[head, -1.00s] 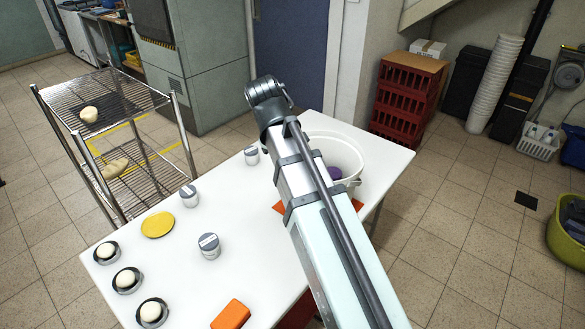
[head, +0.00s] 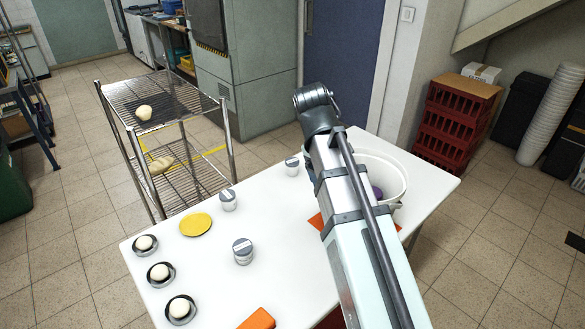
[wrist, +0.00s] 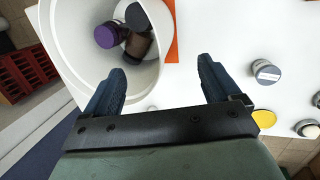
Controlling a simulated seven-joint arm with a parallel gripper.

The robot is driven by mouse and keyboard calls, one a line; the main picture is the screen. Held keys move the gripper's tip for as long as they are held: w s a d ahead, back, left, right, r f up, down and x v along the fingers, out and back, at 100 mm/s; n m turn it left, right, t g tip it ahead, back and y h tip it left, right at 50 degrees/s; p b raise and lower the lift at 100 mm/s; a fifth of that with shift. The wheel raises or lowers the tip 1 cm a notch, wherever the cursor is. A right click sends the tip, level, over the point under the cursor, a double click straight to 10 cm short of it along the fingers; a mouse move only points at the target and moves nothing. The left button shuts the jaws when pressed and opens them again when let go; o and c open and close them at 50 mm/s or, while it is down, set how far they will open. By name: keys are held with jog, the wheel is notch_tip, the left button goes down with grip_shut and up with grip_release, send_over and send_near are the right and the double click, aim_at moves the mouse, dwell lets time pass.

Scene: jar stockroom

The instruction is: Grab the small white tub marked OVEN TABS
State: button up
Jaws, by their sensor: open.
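Three small white tubs with grey lids stand upright on the white table: one near the middle front (head: 242,252), one behind it to the left (head: 229,201), and one at the back beside my arm (head: 292,167). Their lettering is too small to read, so I cannot tell which is marked OVEN TABS.
A white bucket (head: 397,178) holds a purple-lidded jar (wrist: 105,35) and darker jars. The table (head: 190,268) also bears a yellow disc (head: 195,224), dough balls in dark dishes (head: 160,272) and an orange block (head: 258,319). A wire rack (head: 160,92) stands behind left.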

notch_tip(320, 180, up, 5)
jog(key=w+a+n+t+h, duration=0.2)
jog(key=w+n+t+h, duration=0.2)
jog(key=w+n+t, duration=0.85)
jog(key=w+a+n+t+y, duration=0.4)
jog(key=w+a+n, duration=0.8)
jog(key=a, duration=0.1)
send_near(293, 158)
jog(key=w, duration=0.3)
jog(key=w+d, duration=0.1)
jog(key=w, duration=0.6)
jog(key=shift+d+f, duration=0.1)
jog(key=shift+d, duration=0.3)
jog(key=shift+c, duration=0.5)
